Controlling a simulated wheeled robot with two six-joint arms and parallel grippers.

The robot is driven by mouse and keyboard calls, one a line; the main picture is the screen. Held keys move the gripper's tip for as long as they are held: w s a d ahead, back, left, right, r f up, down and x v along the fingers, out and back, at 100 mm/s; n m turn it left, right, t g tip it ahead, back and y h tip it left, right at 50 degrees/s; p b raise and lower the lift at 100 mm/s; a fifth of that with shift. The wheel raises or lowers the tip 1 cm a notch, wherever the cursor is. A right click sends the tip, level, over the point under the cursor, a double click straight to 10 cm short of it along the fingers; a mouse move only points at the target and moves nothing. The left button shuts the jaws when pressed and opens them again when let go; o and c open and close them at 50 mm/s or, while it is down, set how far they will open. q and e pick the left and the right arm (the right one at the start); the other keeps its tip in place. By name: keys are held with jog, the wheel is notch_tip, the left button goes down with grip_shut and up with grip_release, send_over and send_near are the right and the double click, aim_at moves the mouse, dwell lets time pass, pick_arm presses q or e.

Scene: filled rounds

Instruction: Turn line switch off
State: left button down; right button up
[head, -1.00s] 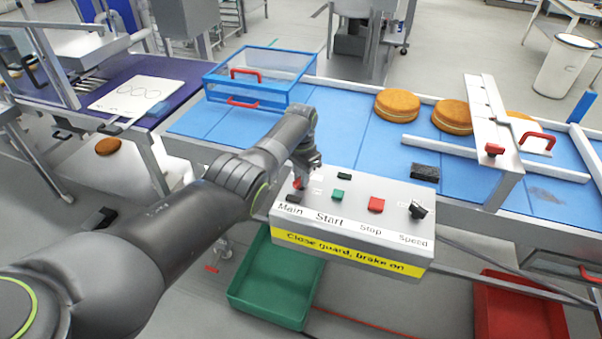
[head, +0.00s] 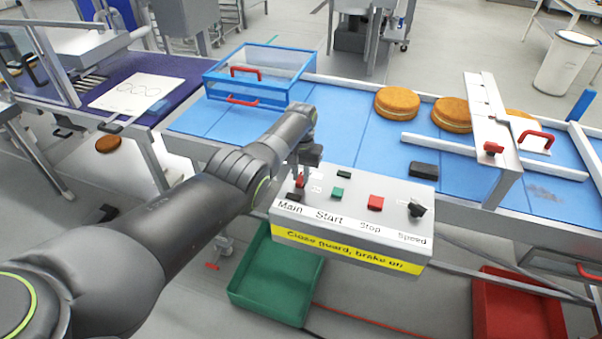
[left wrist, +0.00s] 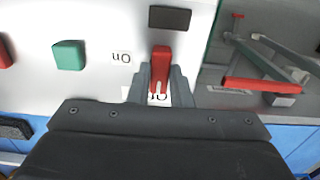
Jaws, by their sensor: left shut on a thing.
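The grey control box (head: 396,196) stands at the front of the conveyor, with Main, Start, Stop and Speed labels. The red Main switch lever (head: 300,181) is at its left end. In the left wrist view my left gripper (left wrist: 160,88) is shut on this red lever (left wrist: 161,62), one finger on each side. The lever's gripped end lies over the partly covered Off label; an On label (left wrist: 121,57) is beside it. In the head view my left gripper (head: 305,165) is at the lever, its fingertips hard to make out. My right gripper is out of view.
A green Start button (head: 337,192) and red Stop button (head: 375,203) sit right of the lever, then a black Speed knob (head: 417,209). Behind is the blue belt (head: 350,130) with round cakes (head: 397,103) and a blue guard (head: 258,75). A green bin (head: 275,280) stands below.

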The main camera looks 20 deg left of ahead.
aim_at(301, 177)
pick_arm(q)
jog(key=shift+w+r, duration=0.1)
jog(key=c, duration=1.3)
grip_release()
jog(key=shift+r, duration=0.35)
notch_tip(301, 177, up, 5)
jog(key=shift+p, duration=0.6)
notch_tip(301, 177, up, 12)
jog(key=b, duration=0.3)
jog(key=shift+f, duration=0.2)
